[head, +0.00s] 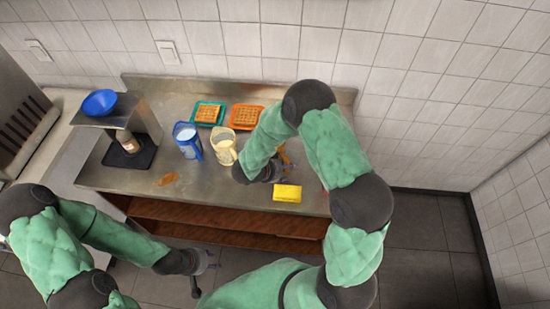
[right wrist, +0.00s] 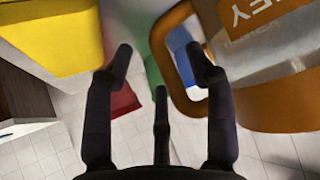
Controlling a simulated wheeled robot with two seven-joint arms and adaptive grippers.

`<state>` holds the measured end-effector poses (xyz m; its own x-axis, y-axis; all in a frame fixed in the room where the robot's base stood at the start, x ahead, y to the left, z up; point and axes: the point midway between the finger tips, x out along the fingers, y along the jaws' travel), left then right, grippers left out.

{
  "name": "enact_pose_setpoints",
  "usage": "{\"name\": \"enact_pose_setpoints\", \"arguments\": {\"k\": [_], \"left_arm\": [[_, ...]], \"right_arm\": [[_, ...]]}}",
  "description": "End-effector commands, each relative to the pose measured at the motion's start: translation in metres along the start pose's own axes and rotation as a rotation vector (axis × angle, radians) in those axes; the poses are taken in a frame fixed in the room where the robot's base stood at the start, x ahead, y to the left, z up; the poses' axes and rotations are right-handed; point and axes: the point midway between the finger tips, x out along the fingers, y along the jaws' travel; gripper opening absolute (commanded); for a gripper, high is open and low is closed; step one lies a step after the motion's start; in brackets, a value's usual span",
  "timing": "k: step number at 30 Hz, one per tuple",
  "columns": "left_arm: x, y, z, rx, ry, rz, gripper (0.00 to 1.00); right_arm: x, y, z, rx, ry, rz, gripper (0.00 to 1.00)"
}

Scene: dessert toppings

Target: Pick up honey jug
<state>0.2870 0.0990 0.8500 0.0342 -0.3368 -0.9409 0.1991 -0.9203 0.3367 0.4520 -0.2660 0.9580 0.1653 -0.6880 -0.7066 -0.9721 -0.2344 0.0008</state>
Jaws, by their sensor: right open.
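The honey jug (right wrist: 275,70) fills the right of the right wrist view, with an orange handle and frame, clear sides and part of a label. In the head view only a small orange bit (head: 285,157) shows behind my right arm. My right gripper (right wrist: 160,65) is open, its fingers spread close to the jug's handle. One fingertip overlaps the handle's opening; whether anything touches is unclear. In the head view the right gripper (head: 279,173) is mostly hidden by the arm. My left gripper (head: 205,270) is empty in front of the counter, its fingers apart.
A yellow sponge (head: 287,193) lies near the counter's front edge and shows in the right wrist view (right wrist: 50,35). A cream pitcher (head: 224,148), a blue pitcher (head: 187,139) and waffles on teal (head: 196,120) and orange (head: 235,124) plates stand left of my right arm.

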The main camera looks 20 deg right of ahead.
Motion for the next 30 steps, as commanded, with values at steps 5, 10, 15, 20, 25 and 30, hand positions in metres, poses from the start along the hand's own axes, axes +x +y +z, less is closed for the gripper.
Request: {"name": "enact_pose_setpoints", "arguments": {"k": [5,10,15,20,25,30], "left_arm": [[0.004,-0.001,0.0,0.0,0.0,0.0,0.4],[0.004,-0.001,0.0,0.0,0.0,0.0,0.4],[0.004,-0.001,0.0,0.0,0.0,0.0,0.4],[0.004,-0.001,0.0,0.0,0.0,0.0,0.4],[0.004,-0.001,0.0,0.0,0.0,0.0,0.4],[0.003,-0.001,0.0,0.0,0.0,0.0,0.4]], "right_arm": [[0.021,0.001,0.001,0.0,0.0,0.001,0.56],[0.025,0.0,0.0,0.001,0.0,0.0,0.56],[0.024,0.0,0.0,0.001,0.0,-0.001,0.44],[0.024,0.0,0.0,0.001,0.0,-0.001,0.0],[0.023,-0.002,-0.002,0.006,0.003,-0.004,0.0],[0.023,-0.002,-0.002,0.006,0.003,-0.004,0.0]]}}
